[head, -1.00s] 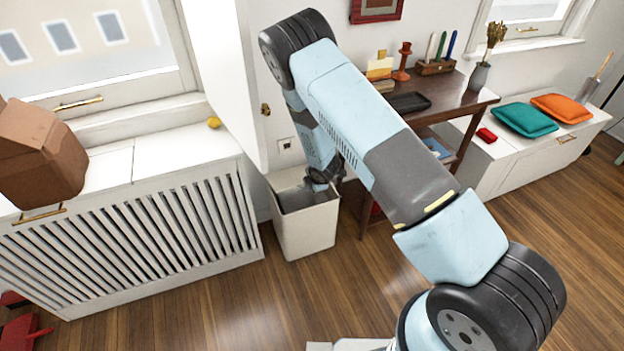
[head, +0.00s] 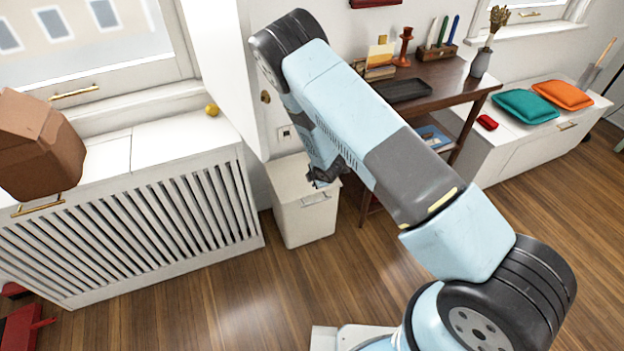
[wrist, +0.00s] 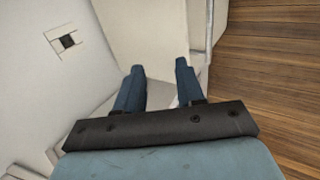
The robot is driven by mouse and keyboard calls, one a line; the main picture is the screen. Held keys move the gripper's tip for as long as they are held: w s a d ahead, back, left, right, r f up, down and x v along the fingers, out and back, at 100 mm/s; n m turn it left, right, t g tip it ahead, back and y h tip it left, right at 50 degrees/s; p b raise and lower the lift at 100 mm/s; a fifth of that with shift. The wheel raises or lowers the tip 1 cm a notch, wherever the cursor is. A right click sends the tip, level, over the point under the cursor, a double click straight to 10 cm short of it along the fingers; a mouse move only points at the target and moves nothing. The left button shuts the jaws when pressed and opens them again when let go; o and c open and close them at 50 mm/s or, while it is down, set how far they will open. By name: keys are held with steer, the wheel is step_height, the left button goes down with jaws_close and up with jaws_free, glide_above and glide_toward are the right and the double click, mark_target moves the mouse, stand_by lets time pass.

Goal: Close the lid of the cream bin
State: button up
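The cream bin (head: 303,222) stands on the wood floor between the slatted radiator cover and the wooden desk. Its lid (head: 288,176) lies over the top in the head view, and no dark inside shows. A small metal handle (head: 316,199) is at the upper front. My gripper (head: 323,180) is low at the lid's right part; whether it touches cannot be told. In the wrist view my gripper's two fingers (wrist: 160,68) are apart with nothing between them, in front of a cream surface that looks like the bin.
The desk (head: 450,82) stands to the right. A wall socket (wrist: 68,40) is behind. Floor in front is clear.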

steer(key=v, duration=1.3)
steer(key=shift+s, duration=0.1)
steer(key=d+r+m+h, duration=0.1)
steer(key=d+r+m, duration=0.35)
steer(key=r, duration=0.65)
steer(key=s+d+r+m+h, duration=0.1)
steer(key=d+r+m, duration=0.4)
steer(key=r, duration=0.5)
steer(key=d+r+m, duration=0.3)
steer(key=d+r, duration=0.3)
steer(key=r, duration=0.5)
steer(key=s+d+r+m, duration=0.6)
steer(key=s+d+r, duration=0.1)
steer(key=s+r, duration=0.45)
steer(key=s+d+r+m, duration=0.2)
steer(key=s+r, duration=0.1)
steer(key=s, duration=0.4)
steer(key=s+d+r+m+h, duration=0.1)
steer(key=s+d+r+m, duration=0.1)
steer(key=s, duration=0.6)
steer(key=shift+s+r+m, duration=0.35)
steer(key=shift+r+m, duration=0.2)
steer(key=shift+r, duration=0.4)
